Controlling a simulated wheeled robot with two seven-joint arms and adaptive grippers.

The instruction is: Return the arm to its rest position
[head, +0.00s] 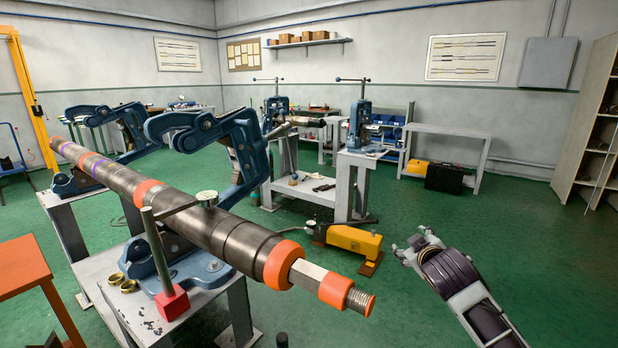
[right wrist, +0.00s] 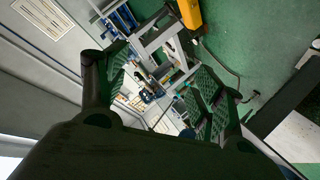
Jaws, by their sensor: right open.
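My right gripper (head: 412,243) is at the lower right of the head view, in free space to the right of the pipe's threaded end. It holds nothing. In the right wrist view its two fingers (right wrist: 160,85) stand wide apart with nothing between them. The long dark pipe (head: 220,233) with orange rings lies across blue vise stands, one of them with its upper arm (head: 235,145) raised. The pipe is apart from my right gripper. My left gripper is not in view.
A table (head: 105,285) with brass rings and a red block stands under the pipe. A yellow tool (head: 355,241) lies on the floor beyond the pipe end. A grey bench (head: 450,132) and shelving (head: 597,130) stand further back. Green floor (head: 530,240) is clear around my right arm.

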